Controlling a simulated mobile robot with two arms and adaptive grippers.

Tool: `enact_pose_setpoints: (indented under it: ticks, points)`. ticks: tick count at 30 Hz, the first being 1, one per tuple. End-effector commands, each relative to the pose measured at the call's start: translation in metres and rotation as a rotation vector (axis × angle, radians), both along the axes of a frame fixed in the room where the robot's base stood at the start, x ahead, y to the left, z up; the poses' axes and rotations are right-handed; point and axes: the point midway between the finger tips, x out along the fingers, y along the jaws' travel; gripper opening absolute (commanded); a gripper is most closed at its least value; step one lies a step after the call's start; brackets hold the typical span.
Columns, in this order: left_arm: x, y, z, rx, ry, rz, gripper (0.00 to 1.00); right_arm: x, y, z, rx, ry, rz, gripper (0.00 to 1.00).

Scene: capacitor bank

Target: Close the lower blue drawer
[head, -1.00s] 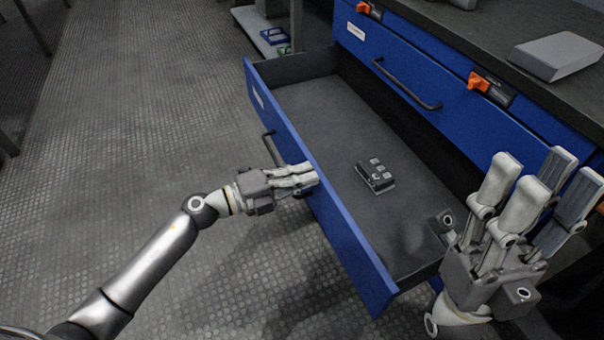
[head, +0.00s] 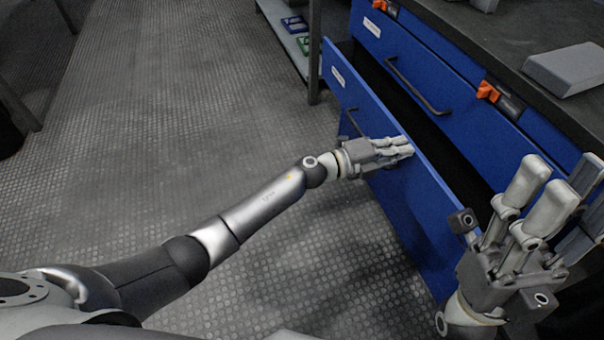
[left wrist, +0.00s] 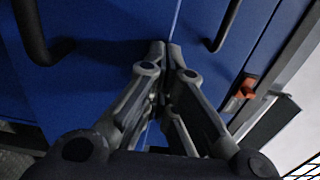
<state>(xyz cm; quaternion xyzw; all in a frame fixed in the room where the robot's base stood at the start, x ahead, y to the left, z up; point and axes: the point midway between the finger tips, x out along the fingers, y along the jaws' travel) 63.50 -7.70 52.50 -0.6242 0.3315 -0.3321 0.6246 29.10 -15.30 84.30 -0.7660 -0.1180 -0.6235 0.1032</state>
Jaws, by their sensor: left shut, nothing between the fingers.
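The lower blue drawer (head: 405,185) stands partly open, with a narrow dark gap between its front and the cabinet. Its black handle (head: 352,122) is left of my left gripper (head: 408,148). My left gripper is shut and empty, its fingertips at the upper part of the drawer front; in the left wrist view its fingers (left wrist: 166,48) meet in front of the blue panel (left wrist: 105,25). My right gripper (head: 545,185) is held up at the right, its fingers spread apart and empty. It hides the drawer's right end. The drawer's inside is mostly hidden.
The upper blue drawer (head: 455,95) looks shut and has a black handle (head: 415,88). Orange latches (head: 487,91) sit above it. A grey box (head: 566,68) lies on the dark worktop. A shelf (head: 290,42) stands behind at the left.

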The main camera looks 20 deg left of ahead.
Motion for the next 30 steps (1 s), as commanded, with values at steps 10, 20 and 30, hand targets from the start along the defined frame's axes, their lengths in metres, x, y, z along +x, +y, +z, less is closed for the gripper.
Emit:
enact_pose_setpoints:
  ticks: [10,20,30]
  points:
    - [0.026,-0.039,-0.002,0.0,0.0,0.0,0.0,0.0,0.0,-0.015,0.0,-0.003,0.001,0.4]
    - [0.031,-0.045,0.0,0.0,0.0,0.001,0.0,0.0,0.0,-0.017,-0.001,0.003,0.002,0.4]
    - [0.031,-0.042,0.0,0.0,0.001,0.001,0.0,0.0,0.0,-0.018,0.0,0.011,0.001,0.4]
